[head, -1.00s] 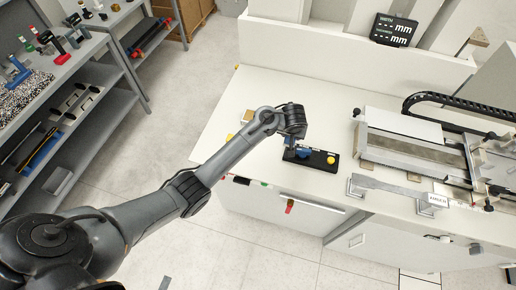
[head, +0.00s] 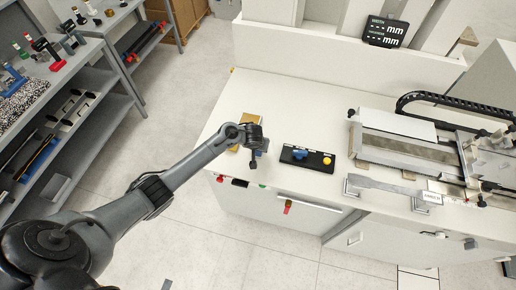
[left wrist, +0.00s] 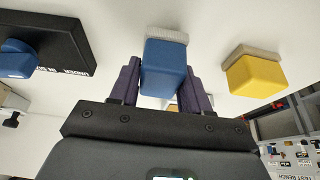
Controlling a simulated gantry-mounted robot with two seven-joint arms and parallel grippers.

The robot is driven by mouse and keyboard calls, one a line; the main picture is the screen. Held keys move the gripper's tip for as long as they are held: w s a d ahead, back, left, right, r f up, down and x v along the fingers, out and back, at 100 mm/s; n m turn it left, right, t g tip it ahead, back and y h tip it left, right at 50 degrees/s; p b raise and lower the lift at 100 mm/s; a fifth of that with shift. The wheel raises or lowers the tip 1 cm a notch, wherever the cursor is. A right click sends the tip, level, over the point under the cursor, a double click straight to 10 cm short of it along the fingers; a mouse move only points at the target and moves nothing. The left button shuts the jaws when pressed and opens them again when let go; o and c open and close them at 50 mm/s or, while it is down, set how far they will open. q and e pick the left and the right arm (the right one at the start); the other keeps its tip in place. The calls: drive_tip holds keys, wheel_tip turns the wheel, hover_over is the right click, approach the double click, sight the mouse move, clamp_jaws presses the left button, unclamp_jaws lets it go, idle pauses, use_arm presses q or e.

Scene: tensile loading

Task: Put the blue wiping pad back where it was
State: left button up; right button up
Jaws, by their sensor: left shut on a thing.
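My left gripper (head: 259,162) is over the white bench top, left of the black tray. It is shut on the blue wiping pad (left wrist: 165,66), a blue block with a beige sole, seen between the dark fingers in the left wrist view. I cannot tell whether the sole touches the bench. A yellow pad (left wrist: 254,75) with a similar beige sole sits to the right of it in that view. In the head view the arm partly hides the yellow pad (head: 234,148). My right gripper is not in view.
A test machine (head: 410,150) stands to the right, with a display (head: 385,31) behind. Shelves (head: 100,60) stand across the aisle at left. The bench (head: 290,105) behind the tray is clear.

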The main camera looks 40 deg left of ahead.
use_arm(q)
drive_tip(key=shift+f, duration=0.6)
drive_tip(key=shift+f, duration=0.1)
drive_tip(key=o, duration=1)
